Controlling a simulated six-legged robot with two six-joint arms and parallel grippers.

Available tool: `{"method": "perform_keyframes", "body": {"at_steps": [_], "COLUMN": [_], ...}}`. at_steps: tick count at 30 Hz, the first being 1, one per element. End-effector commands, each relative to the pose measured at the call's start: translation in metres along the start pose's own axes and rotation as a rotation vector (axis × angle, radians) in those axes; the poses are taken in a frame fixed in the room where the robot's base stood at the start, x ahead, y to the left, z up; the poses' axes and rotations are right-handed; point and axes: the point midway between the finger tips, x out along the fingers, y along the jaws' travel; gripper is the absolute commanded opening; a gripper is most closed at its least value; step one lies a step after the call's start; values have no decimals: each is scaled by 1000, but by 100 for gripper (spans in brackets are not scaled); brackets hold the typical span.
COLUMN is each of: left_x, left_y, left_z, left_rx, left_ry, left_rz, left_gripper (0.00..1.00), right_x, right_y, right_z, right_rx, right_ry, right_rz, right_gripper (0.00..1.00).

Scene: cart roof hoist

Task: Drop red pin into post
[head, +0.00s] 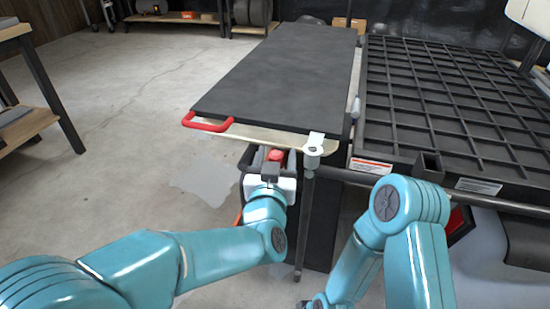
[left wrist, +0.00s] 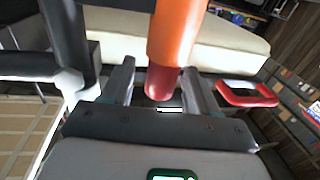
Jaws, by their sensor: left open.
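My left gripper (head: 272,160) is below the near edge of the dark roof panel (head: 285,75). In the left wrist view its two fingers (left wrist: 160,90) stand apart. A cylinder with an orange body and a red end, likely the red pin (left wrist: 163,84), reaches down between them; I cannot tell whether it touches either finger. In the head view a bit of red (head: 276,155) shows at the gripper, mostly hidden. A thin upright post (head: 305,225) with a white bracket (head: 313,148) at its top stands just right of the gripper. My right gripper is out of view.
A red handle (head: 207,123) sticks out at the panel's near left corner; it also shows in the left wrist view (left wrist: 247,95). A black gridded cart bed (head: 455,105) lies to the right, with a small square black socket (head: 428,165) on its front edge.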

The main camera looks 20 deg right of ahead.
Motion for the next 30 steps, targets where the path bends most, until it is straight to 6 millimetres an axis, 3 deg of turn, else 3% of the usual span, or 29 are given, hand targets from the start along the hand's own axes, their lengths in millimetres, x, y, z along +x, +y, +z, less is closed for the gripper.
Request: {"method": "perform_keyframes", "body": {"at_steps": [2, 7, 15, 19, 23, 30], "left_x": [-1, -2, 0, 1, 1, 2], "left_y": [0, 1, 0, 0, -1, -1], "left_z": [0, 0, -2, -16, -51, -128], "left_rx": [0, -1, -1, -1, -2, -3], "left_ry": [0, 0, 0, 1, 5, 5], "left_rz": [0, 0, 0, 0, 0, -1], "left_gripper": [60, 5, 5, 5, 5, 5], "right_x": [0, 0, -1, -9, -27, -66], "right_y": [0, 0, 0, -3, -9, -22], "right_z": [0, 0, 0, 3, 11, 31], "right_rx": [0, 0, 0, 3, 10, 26], "right_ry": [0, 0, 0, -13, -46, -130], "right_rz": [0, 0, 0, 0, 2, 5], "right_gripper": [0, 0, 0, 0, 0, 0]}}
